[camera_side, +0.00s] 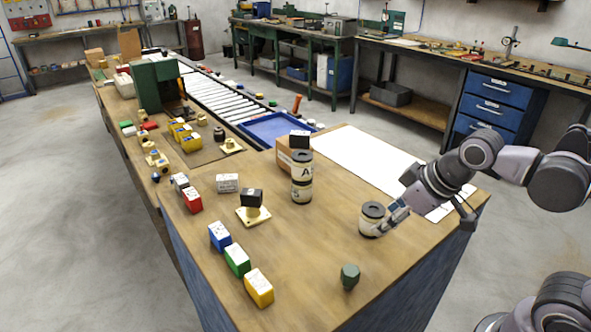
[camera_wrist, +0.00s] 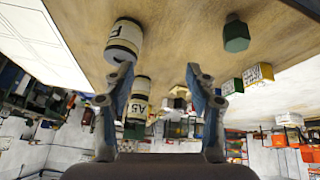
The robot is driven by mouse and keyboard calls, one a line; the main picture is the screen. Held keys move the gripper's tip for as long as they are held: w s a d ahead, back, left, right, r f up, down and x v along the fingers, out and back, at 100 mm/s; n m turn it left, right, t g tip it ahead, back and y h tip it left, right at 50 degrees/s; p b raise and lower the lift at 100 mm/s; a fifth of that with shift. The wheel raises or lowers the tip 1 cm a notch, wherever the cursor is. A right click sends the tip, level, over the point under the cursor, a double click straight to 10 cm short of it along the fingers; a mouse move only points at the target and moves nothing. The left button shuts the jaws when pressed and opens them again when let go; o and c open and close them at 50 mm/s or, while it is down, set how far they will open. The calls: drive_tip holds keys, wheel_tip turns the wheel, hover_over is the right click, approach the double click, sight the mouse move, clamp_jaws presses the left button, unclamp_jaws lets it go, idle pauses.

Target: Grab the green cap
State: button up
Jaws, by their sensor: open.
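The green cap, a small dark green hexagonal piece (camera_side: 349,276), stands alone near the front edge of the wooden table. In the wrist view it is at the upper right (camera_wrist: 236,35), beyond and to the right of the fingers. My gripper (camera_side: 392,216) is at the right side of the table, beside a cream can with a dark lid (camera_side: 371,217). It is apart from the cap. In the wrist view my gripper (camera_wrist: 160,75) has its two blue-grey fingers spread, with nothing held between them.
Two stacked cans (camera_side: 301,178) stand mid-table by a cardboard box (camera_side: 284,157). Blue (camera_side: 220,237), green (camera_side: 237,260) and yellow (camera_side: 258,288) blocks line the left edge. A black block sits on a cream base (camera_side: 253,216). Bare tabletop surrounds the cap.

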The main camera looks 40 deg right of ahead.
sight(351, 270)
drive_tip(key=a+n+g, duration=0.2)
drive_tip(key=a+n, duration=0.1)
drive_tip(key=n, duration=0.1)
drive_tip(key=a+r+n+g, duration=0.1)
drive_tip(key=a+n, duration=0.2)
drive_tip(key=n, duration=0.2)
drive_tip(key=a+r+n+g, duration=0.1)
drive_tip(key=a+n+g, duration=0.1)
drive_tip(key=n, duration=0.3)
drive_tip(key=shift+s+a+g, duration=0.15)
drive_tip(key=shift+a+g, duration=0.15)
drive_tip(key=shift+a, duration=0.25)
drive_tip(key=shift+s+a+n, duration=0.1)
drive_tip(key=shift+a+n, duration=0.25)
drive_tip(key=shift+n, duration=0.25)
drive_tip(key=shift+a+f, duration=0.2)
drive_tip(key=shift+f, duration=5.1)
clamp_jaws()
